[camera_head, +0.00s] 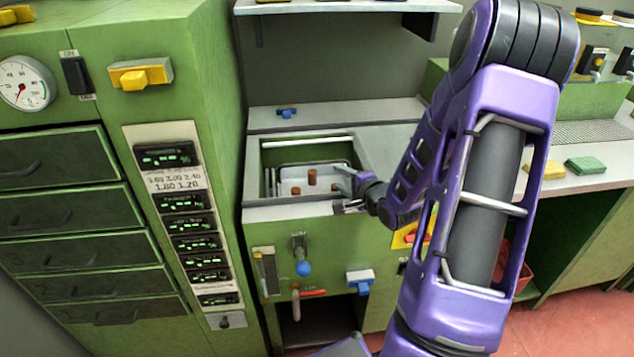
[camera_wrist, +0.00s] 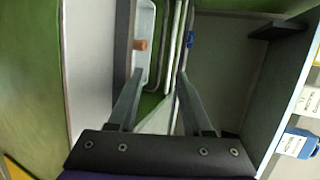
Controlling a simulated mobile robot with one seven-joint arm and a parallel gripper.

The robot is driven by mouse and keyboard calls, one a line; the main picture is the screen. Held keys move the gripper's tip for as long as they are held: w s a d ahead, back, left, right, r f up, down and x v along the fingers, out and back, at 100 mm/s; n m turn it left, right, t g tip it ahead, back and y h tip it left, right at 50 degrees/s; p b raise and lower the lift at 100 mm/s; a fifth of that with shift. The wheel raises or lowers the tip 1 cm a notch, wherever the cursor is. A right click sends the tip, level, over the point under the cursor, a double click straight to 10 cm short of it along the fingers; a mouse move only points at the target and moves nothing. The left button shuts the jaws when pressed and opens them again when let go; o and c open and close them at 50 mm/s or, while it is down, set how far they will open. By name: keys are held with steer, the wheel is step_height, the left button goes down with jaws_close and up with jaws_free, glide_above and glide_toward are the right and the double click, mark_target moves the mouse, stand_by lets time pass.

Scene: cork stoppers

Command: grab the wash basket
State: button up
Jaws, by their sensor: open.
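The wash basket appears to be the white tray-like container (camera_head: 287,174) set in the square green-walled basin of the counter. Brown cork stoppers (camera_head: 312,177) stand in it. My gripper (camera_head: 343,182) is open at the basin's right side, with its fingers over the container's right part. In the wrist view my open gripper (camera_wrist: 160,76) points into the basin, and pale rim or rail edges (camera_wrist: 172,50) run between the fingertips. The white container (camera_wrist: 146,20) with one cork (camera_wrist: 140,45) shows beside the left fingertip. I cannot tell whether the fingers touch it.
A tall green cabinet (camera_head: 190,60) stands left of the basin. A grey shelf (camera_head: 345,6) hangs above and behind. A small blue fixture (camera_head: 287,113) sits on the back ledge. Yellow and green sponges (camera_head: 585,165) lie on the right counter. A red container (camera_head: 525,270) is partly hidden below.

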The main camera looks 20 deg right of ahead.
steer(key=shift+a, duration=0.1)
steer(key=b, duration=0.2)
glide_toward(315, 163)
steer(key=x, duration=0.5)
steer(key=shift+w+a+f, duration=0.15)
steer(key=shift+a+f, duration=0.05)
steer(key=shift+a, duration=0.05)
steer(key=x, duration=0.5)
steer(key=shift+w+d+b, duration=0.15)
steer(key=shift+b, duration=0.2)
jaws_close()
steer(key=shift+r, duration=0.15)
stand_by(0.4)
